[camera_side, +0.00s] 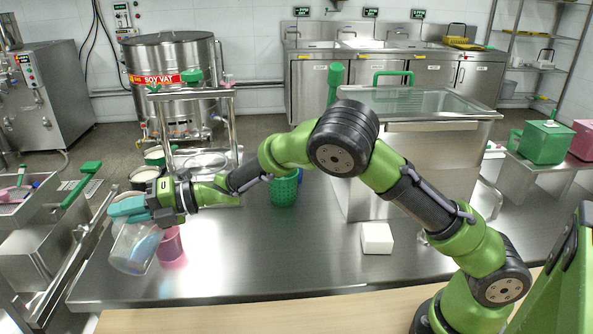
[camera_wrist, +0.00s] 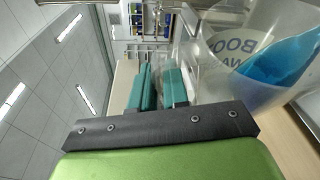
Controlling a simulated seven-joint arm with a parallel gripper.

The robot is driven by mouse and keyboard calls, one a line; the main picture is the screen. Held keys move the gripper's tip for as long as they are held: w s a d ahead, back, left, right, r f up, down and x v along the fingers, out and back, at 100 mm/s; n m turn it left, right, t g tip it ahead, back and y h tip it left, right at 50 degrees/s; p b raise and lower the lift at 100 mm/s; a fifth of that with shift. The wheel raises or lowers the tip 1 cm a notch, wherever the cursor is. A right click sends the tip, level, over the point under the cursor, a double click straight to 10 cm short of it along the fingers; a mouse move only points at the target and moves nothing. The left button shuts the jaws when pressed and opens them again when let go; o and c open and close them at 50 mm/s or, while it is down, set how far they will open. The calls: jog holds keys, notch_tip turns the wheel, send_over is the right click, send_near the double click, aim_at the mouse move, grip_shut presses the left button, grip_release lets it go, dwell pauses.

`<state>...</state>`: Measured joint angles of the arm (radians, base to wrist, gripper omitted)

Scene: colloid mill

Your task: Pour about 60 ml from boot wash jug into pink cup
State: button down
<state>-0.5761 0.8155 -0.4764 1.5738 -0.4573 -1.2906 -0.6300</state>
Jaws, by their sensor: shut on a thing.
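The boot wash jug (camera_side: 133,250) is clear plastic with blue liquid in it. It hangs tilted at the left end of the steel table in the side view. In the wrist view the jug (camera_wrist: 237,45) shows part of its lettering, and the blue liquid lies to one side. My gripper (camera_side: 127,207) has teal fingers shut on the jug's handle; the fingers also show in the wrist view (camera_wrist: 160,88). The pink cup (camera_side: 171,244) stands upright on the table just right of the jug, partly behind it. I see no stream of liquid, and the cup's contents are hidden.
Pale-topped containers (camera_side: 146,175) stand behind my gripper. A white block (camera_side: 377,238) lies at the front right. The steel table (camera_side: 270,250) is clear between cup and block.

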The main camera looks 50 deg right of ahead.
aim_at(119, 254)
jog(key=shift+w+d+r, duration=0.15)
jog(key=shift+w+d, duration=0.05)
jog(key=shift+d, duration=0.05)
jog(key=shift+s+a, duration=0.15)
jog(key=shift+a, duration=0.1)
jog(key=s+a+f+n, duration=0.1)
jog(key=s+a+f+n+h, duration=0.1)
jog(key=a+f, duration=0.1)
jog(key=shift+s+a+f+n+h, duration=0.1)
jog(key=shift+a+f+n+h, duration=0.1)
jog(key=shift+n+h, duration=0.15)
jog(key=shift+s+a+f+n+h, duration=0.2)
jog(key=shift+a+f+n, duration=0.1)
jog(key=shift+f+n, duration=0.25)
jog(key=shift+s+a+f+n+h, duration=0.2)
jog(key=shift+a+f+n, duration=0.15)
jog(key=shift+f, duration=0.3)
dwell(0.8)
